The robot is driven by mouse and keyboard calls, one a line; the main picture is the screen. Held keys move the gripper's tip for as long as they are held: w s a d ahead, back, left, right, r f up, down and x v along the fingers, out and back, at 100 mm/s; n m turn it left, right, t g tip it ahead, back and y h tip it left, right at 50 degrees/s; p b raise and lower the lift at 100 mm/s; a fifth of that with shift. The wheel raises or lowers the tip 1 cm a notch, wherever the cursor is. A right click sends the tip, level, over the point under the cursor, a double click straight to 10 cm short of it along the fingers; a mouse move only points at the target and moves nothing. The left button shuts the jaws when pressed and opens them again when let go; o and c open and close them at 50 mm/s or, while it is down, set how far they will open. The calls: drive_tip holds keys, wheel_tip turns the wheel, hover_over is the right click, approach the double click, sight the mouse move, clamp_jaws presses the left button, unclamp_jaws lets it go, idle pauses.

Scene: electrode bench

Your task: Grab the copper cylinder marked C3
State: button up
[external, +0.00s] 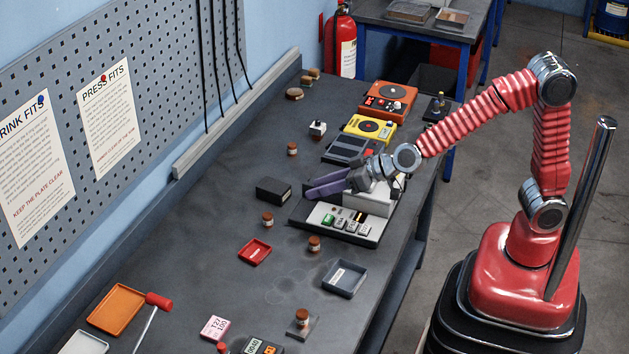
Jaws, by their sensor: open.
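Several small copper cylinders with pale label bands stand on the bench: one (292,149) towards the back, one (267,219) left of the grey device, one (314,243) just in front of that device, and one (302,316) near the front on a small block. Their markings are too small to read, so I cannot tell which is C3. My gripper (309,188) has purple fingers pointing left, above the grey device. It is open, appears empty, and is apart from the cylinders.
The pegboard wall (150,70) bounds the left side.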

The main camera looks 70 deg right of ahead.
wheel_tip(320, 180, down, 5)
drive_tip(key=w+a+h, duration=0.2)
drive_tip(key=w, duration=0.1)
drive_tip(key=m+t+h, duration=0.1)
drive_tip(key=m+h, duration=0.1)
drive_tip(key=h, duration=0.1)
approach(268, 218)
drive_tip(key=s, duration=0.2)
drive_tip(key=shift+s+d+r, duration=0.25)
drive_tip(key=shift+s+d, duration=0.05)
drive_tip(key=shift+s, duration=0.05)
drive_tip(key=shift+f, duration=0.25)
drive_tip(key=shift+x, duration=4.1)
drive_tip(key=shift+r, duration=0.15)
drive_tip(key=shift+x, duration=2.85)
